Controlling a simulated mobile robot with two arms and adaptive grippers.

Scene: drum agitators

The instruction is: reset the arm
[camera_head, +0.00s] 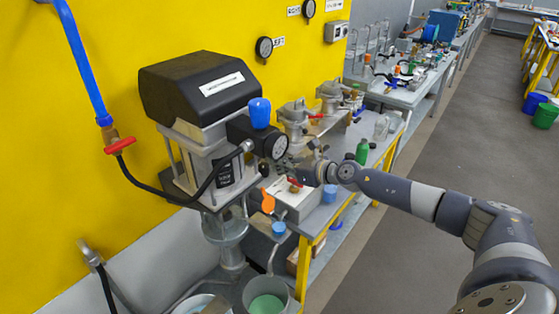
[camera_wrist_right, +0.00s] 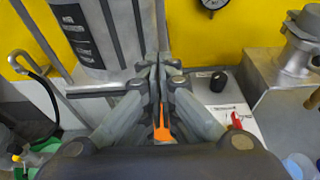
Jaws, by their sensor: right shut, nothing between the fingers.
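My right arm (camera_head: 400,192) reaches in from the right in the head view. Its gripper (camera_head: 290,166) is beside the agitator, just right of the pressure gauge (camera_head: 275,146). In the right wrist view the gripper (camera_wrist_right: 158,62) is shut, its fingers together and nothing between them. The agitator (camera_head: 200,85) has a black cover and a blue knob (camera_head: 259,112). An orange piece (camera_head: 267,200) hangs below the gauge. Orange also shows between the finger linkages in the wrist view (camera_wrist_right: 161,125); I cannot tell if it touches them. My left gripper is not in view.
A white box with a red-handled valve (camera_head: 294,185) stands close below the right gripper. Metal vessels (camera_head: 295,118) and a green bottle (camera_head: 362,151) are on the bench. A black hose (camera_head: 165,192) runs to the agitator.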

